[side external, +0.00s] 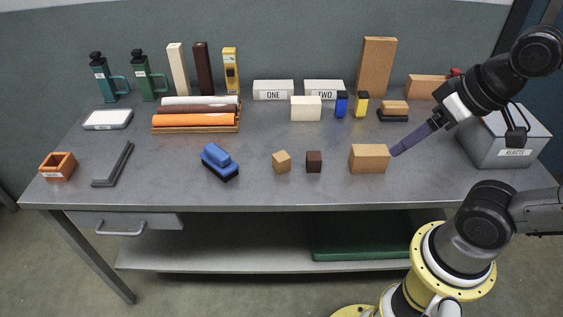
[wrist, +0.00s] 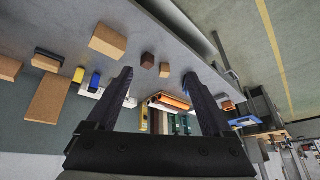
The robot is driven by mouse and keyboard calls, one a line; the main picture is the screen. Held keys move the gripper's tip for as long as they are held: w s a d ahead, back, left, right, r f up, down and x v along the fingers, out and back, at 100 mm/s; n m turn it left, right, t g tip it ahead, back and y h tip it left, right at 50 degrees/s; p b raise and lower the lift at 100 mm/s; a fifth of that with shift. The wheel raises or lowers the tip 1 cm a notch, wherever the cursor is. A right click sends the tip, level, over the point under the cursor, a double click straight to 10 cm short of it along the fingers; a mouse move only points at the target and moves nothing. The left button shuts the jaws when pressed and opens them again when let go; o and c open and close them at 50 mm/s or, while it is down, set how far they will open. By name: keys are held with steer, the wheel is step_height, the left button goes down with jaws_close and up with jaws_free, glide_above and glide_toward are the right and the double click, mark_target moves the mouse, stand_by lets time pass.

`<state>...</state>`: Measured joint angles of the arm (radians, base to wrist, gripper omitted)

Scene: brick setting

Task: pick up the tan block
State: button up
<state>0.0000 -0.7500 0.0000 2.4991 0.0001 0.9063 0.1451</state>
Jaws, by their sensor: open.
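Several blocks are tan. A large tan block (side external: 369,158) lies near the front edge of the table, right of centre; it also shows in the wrist view (wrist: 108,41). A small tan cube (side external: 281,161) sits further left, and appears in the wrist view (wrist: 164,70) between the finger directions. A tall tan block (side external: 377,66) stands at the back, with another tan block (side external: 427,87) to its right. My gripper (side external: 393,153) appears just right of the large block; contact cannot be told. Its fingers (wrist: 157,77) are apart with nothing between them.
A dark brown cube (side external: 314,161) sits between the small cube and large block. A blue brush (side external: 219,162) lies further left. A grey bin (side external: 507,140) stands at the right. Coloured rolls (side external: 195,121) lie on a rack behind. The table's front edge is close.

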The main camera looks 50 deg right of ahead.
steer(key=w+r+m, duration=0.3)
steer(key=w+m, duration=0.4)
steer(key=w+r+m, duration=0.4)
steer(key=w+m, duration=0.2)
steer(key=m+g, duration=0.6)
glide_above(281, 155)
steer(key=f, duration=2.5)
steer(key=shift+s+a+f, duration=0.15)
steer(key=shift+s+f, duration=0.05)
steer(key=shift+s, duration=0.15)
steer(key=shift+w+f, duration=0.2)
steer(key=shift+f, duration=3)
steer(key=shift+c, duration=0.3)
jaws_close()
